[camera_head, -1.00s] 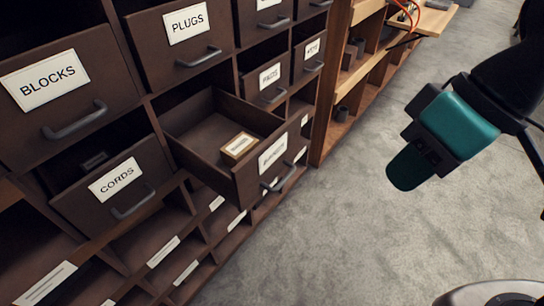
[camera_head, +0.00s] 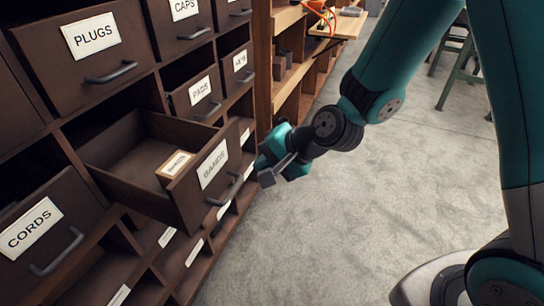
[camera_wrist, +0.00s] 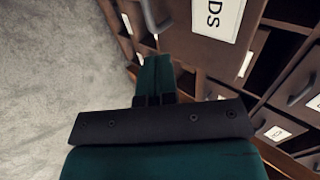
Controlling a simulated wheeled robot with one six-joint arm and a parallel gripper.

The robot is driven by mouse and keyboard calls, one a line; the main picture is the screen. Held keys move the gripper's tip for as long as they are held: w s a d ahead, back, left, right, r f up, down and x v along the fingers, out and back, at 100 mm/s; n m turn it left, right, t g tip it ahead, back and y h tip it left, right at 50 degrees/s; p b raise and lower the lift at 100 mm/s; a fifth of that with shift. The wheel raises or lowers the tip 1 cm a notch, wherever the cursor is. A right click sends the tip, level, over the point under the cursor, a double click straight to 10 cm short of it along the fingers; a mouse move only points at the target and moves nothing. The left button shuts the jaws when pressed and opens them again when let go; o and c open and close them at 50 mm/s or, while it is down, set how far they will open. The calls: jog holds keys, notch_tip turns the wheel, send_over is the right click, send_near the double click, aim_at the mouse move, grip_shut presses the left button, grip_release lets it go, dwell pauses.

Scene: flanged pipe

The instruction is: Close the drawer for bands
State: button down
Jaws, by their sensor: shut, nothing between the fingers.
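The bands drawer (camera_head: 160,170) is pulled well out of the dark brown cabinet in the head view. Its front has a white "BANDS" label and a dark bar handle (camera_head: 232,190). A small labelled box (camera_head: 175,164) lies inside it near the front. My gripper (camera_head: 268,172) is close to the right of the drawer front, near the handle. I cannot tell whether it touches. In the wrist view my gripper (camera_wrist: 153,72) has its green fingers together with nothing between them. The drawer front (camera_wrist: 204,18), with part of its label, shows just ahead of them.
The cords drawer (camera_head: 40,228) is at the lower left, and the plugs drawer (camera_head: 85,55) is above. Open cubbies lie below. A lighter wooden shelf (camera_head: 290,75) stands beyond the cabinet.

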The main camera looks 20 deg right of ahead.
aim_at(226, 168)
jog(key=shift+w+a+f+p, duration=0.2)
jog(key=shift+w+a+f, duration=0.3)
jog(key=shift+w+a, duration=0.35)
jog(key=shift+w+a+f+p, duration=0.25)
jog(key=shift+w+a+f, duration=0.35)
jog(key=shift+a, duration=0.5)
jog(key=shift+w+a+f+p, duration=0.2)
jog(key=shift+w+a+f, duration=0.2)
jog(key=shift+w+a, duration=0.5)
jog(key=shift+s, duration=0.1)
